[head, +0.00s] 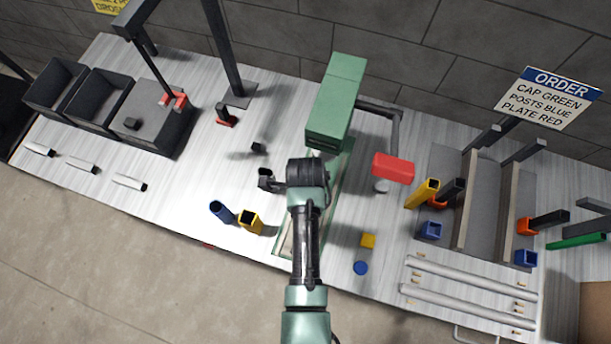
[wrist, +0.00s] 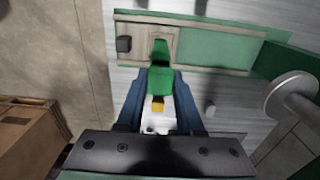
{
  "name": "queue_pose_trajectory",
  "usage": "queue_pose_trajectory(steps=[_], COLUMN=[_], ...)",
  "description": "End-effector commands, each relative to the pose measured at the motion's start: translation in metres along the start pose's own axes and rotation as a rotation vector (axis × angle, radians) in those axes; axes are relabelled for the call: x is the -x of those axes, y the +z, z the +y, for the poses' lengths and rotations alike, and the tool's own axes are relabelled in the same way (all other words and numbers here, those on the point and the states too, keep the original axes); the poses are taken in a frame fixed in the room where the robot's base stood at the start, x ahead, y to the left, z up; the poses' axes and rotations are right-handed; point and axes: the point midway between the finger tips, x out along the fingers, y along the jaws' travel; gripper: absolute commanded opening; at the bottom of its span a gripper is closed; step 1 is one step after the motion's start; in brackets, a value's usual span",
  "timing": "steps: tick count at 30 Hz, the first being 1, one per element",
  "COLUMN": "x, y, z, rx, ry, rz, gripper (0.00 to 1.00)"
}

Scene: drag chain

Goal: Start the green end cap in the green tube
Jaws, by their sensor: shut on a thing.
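My gripper (wrist: 160,84) shows in the wrist view with its two blue fingers shut on a green piece (wrist: 159,80), which looks like the green end cap. A narrower green part continues beyond it, over a beige strip (wrist: 190,45) in a green-edged fixture; I cannot tell whether that is the cap's plug or a separate thing, or whether anything touches. In the head view my arm hides the fingers and the cap. A green tube (head: 578,241) lies at the far right of the table.
A green press-like block (head: 335,105) stands behind my arm, with a red block (head: 393,167) to its right.

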Motion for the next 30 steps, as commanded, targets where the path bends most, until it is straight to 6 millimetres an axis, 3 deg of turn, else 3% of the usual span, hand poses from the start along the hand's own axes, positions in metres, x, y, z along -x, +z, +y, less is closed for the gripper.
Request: queue_pose_trajectory(steps=[30], x=[-0.014], y=[0.000], z=[0.000], rx=[0.000], ry=[0.000], rz=[0.000], gripper=[0.00])
